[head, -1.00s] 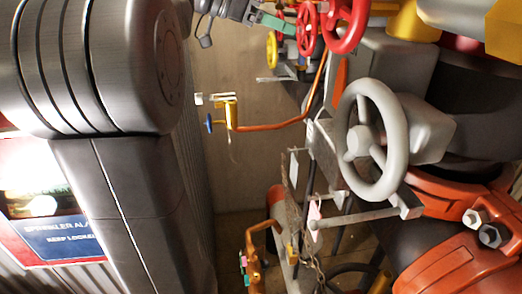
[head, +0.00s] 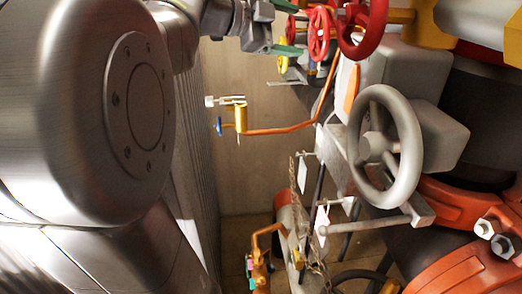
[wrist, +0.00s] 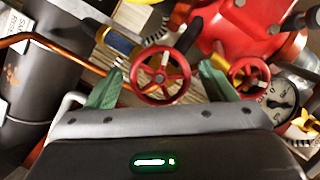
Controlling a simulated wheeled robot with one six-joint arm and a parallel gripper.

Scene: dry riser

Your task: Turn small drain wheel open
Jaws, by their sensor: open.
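My gripper (wrist: 161,69) is open, with its two green fingers spread to either side of a small red handwheel (wrist: 160,78) in the wrist view. I cannot tell if the fingers touch it or how deep they reach. A second red handwheel (wrist: 250,76) is just right of the right finger. In the head view my gripper (head: 297,28) is at the top, close left of a small red wheel (head: 319,34). A larger red wheel (head: 362,27) is to its right. No label shows which wheel is the drain wheel.
A big grey handwheel (head: 385,146) stands below the red wheels. A pressure gauge (wrist: 281,98) is right of my gripper. A chain and tags hang below.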

